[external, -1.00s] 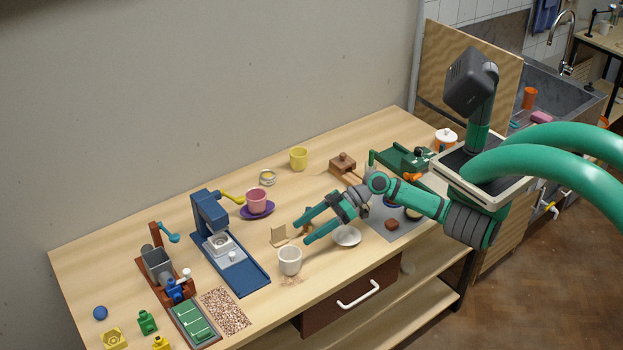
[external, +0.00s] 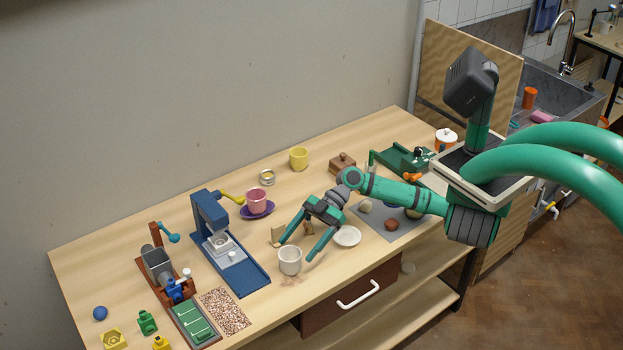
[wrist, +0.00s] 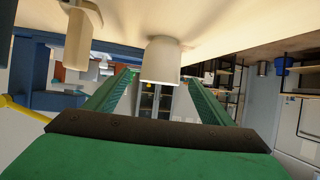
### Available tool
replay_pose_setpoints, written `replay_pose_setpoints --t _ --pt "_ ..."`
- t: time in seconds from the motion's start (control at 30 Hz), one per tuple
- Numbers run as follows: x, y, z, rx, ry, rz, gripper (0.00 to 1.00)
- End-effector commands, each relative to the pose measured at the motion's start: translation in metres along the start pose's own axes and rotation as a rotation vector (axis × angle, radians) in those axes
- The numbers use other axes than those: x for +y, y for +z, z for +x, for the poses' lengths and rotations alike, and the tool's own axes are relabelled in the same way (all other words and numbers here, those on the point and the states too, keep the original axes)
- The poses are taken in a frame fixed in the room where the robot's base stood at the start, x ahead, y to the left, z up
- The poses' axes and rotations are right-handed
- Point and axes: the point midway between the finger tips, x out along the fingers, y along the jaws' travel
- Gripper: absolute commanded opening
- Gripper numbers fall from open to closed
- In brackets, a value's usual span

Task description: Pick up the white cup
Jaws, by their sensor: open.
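The white cup (external: 289,261) stands upright near the front edge of the wooden table, to the right of the blue press. In the wrist view the white cup (wrist: 161,60) appears upside down at the top centre, ahead of my fingers and roughly between their lines. My gripper (external: 296,250) is open and empty, with its two green fingers spread. In the external view one fingertip is behind the cup and the other is to its right. The open fingers also show in the wrist view (wrist: 163,88). Whether a finger touches the cup cannot be told.
A white saucer (external: 347,236) lies just right of my gripper. A small tan wooden piece (external: 278,236) stands behind the cup. The blue press (external: 232,256) is to the left, and a pink cup (external: 257,201) on a purple saucer is farther back. A speckled mat (external: 225,311) lies front left.

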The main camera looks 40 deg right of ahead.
Motion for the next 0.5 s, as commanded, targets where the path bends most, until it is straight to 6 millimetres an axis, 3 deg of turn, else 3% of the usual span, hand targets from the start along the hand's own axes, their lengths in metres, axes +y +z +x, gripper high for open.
replay_pose_setpoints --t 0.5 --pt "0.0 0.004 0.052 -0.001 0.0 0.002 0.76"
